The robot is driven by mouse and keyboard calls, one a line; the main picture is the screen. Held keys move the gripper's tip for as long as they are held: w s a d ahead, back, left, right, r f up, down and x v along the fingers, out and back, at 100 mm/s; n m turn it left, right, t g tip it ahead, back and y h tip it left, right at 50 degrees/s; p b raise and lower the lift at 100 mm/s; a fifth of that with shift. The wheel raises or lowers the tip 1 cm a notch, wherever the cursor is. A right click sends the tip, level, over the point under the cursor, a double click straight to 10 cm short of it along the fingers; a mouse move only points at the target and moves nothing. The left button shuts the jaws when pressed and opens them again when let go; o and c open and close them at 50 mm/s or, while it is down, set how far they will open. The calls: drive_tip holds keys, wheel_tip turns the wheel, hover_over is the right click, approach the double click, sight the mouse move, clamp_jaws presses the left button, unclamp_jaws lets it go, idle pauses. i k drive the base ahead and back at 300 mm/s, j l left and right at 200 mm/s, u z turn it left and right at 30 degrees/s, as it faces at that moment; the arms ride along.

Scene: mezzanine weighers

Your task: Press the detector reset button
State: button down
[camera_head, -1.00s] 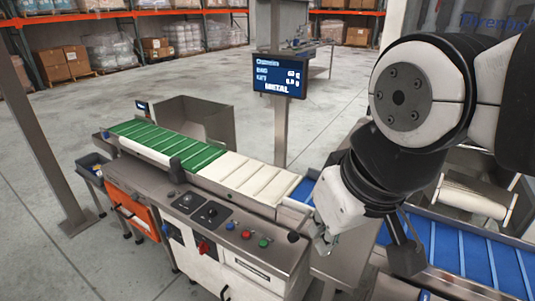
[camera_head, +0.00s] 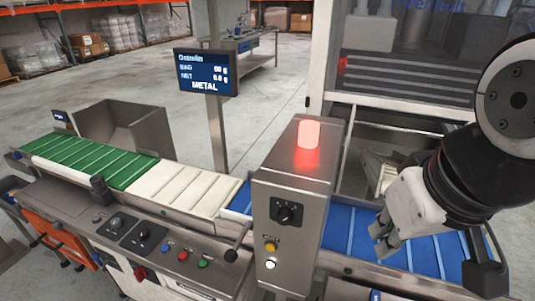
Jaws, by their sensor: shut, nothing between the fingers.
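I cannot tell for certain which one is the reset. My gripper (camera_head: 383,246) is shut and empty, to the right of the cabinet and apart from it, over the blue belt. The screen (camera_head: 205,73) on a post reads METAL.
A control panel with blue, red and green buttons (camera_head: 184,254) and a black-knobbed lever (camera_head: 232,255) lies left of the cabinet. Green and white belt sections (camera_head: 90,160) run left; the blue belt (camera_head: 342,232) runs right. A large framed machine (camera_head: 420,75) stands behind.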

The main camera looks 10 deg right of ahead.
sight(271, 246)
drive_tip(key=u, duration=0.35)
drive_tip(key=i+j+z, duration=0.3)
drive_tip(key=j, duration=0.15)
drive_tip(key=k+j, duration=0.1)
drive_tip(key=j, duration=0.45)
drive_tip(key=k+j, duration=0.15)
drive_tip(key=j, duration=0.4)
drive_tip(key=k+j, duration=0.1)
drive_tip(key=j, duration=0.4)
drive_tip(key=k+j, duration=0.1)
drive_tip(key=j, duration=0.45)
drive_tip(key=u, duration=0.05)
